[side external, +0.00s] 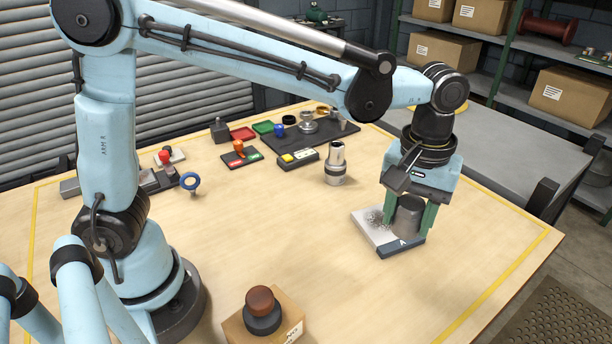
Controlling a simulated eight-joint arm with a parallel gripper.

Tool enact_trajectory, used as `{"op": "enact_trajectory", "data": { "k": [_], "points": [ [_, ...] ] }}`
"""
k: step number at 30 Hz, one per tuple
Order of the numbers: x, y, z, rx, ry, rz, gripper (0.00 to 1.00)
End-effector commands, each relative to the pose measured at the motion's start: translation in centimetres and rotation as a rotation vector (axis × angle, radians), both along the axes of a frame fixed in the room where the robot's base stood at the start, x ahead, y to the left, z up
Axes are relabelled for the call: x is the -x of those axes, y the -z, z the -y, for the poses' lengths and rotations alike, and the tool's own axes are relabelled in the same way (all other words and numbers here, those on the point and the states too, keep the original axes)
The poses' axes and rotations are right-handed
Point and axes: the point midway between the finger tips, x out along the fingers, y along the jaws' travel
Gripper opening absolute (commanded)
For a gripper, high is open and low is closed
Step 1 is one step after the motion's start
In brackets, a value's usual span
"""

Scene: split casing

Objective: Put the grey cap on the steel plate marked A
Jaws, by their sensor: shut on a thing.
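The grey cap (407,217) is a dark grey, slightly tapered piece between the two green fingers of my gripper (409,222). My gripper points down and is shut on the cap. The cap is at the right part of the steel plate (367,222), whose dark front edge carries a white letter A (402,242). The cap looks upright and very low over the plate or resting on it; I cannot tell whether it touches. The fingers hide the cap's sides. A dark scribble-like patch shows on the plate left of the cap.
A metal cylinder (335,164) stands left of the plate. A red-brown knob on a cardboard box (284,328) is at the front. The table's middle is clear.

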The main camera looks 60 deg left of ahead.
Motion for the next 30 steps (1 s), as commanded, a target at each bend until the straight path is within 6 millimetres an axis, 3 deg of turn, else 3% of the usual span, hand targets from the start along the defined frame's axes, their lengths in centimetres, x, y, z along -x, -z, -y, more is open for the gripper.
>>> {"op": "enact_trajectory", "data": {
  "k": [5,18,25,30],
  "points": [
    [-1.7,0.9,-1.9,0.000,-0.032,0.000,0.05],
    [-7.4,6.1,-8.2,0.000,-0.027,0.000,0.05],
    [-8.3,7.2,-9.2,0.000,-0.024,0.000,0.05],
    [-8.3,9.5,-9.2,0.000,-0.023,0.000,0.05]
  ]
}}
